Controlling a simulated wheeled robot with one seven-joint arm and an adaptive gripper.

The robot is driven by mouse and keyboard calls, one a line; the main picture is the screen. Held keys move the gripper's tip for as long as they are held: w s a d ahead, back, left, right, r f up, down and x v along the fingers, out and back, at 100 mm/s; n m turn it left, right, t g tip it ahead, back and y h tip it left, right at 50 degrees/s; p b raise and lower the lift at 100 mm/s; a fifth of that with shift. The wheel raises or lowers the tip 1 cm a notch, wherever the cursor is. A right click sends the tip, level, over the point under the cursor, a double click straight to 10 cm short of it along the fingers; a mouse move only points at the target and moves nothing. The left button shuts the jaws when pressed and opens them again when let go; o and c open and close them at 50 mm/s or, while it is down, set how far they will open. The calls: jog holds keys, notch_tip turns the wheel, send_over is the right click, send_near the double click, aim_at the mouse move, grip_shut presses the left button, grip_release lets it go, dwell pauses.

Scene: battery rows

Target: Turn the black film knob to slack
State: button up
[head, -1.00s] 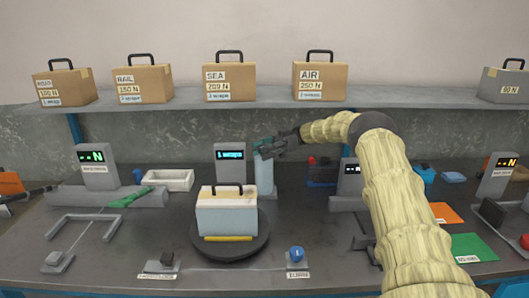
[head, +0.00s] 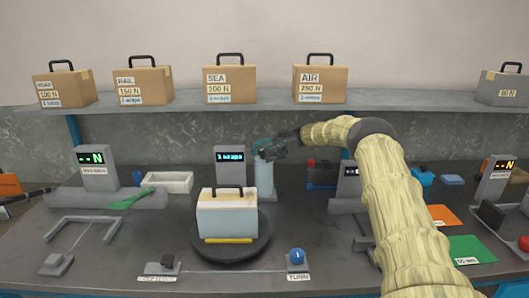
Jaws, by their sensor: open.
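A small black knob (head: 167,260) sits on a grey base at the front edge of the bench, left of the turntable. The label (head: 157,279) in front of it is too small to read surely. I cannot tell from its shape which way it is set. My gripper (head: 260,147) is open, far behind and to the right of this knob, at the top of a pale upright roll (head: 265,180). Whether the fingers touch the roll is hard to tell. A white case (head: 227,214) with a dark handle stands on the round black turntable (head: 264,240), with a yellow strip at its foot.
A blue knob (head: 297,256) labelled TURN is at the front right of the turntable. A display post (head: 230,168) reads "1 wraps". A white tray (head: 168,182) lies behind left. Boxes stand on the shelf (head: 190,104) above. My arm covers part of the bench's right side.

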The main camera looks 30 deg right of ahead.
jog(key=shift+a, duration=0.15)
jog(key=shift+a+f, duration=0.15)
jog(key=shift+a, duration=0.05)
jog(key=shift+p, duration=0.3)
jog(key=shift+a+f+m+t, duration=0.1)
jog(key=shift+m+t, duration=0.3)
jog(key=shift+t, duration=0.3)
jog(key=shift+d+m+t+p, duration=0.25)
jog(key=shift+m+t+p, duration=0.55)
jog(key=shift+t, duration=0.6)
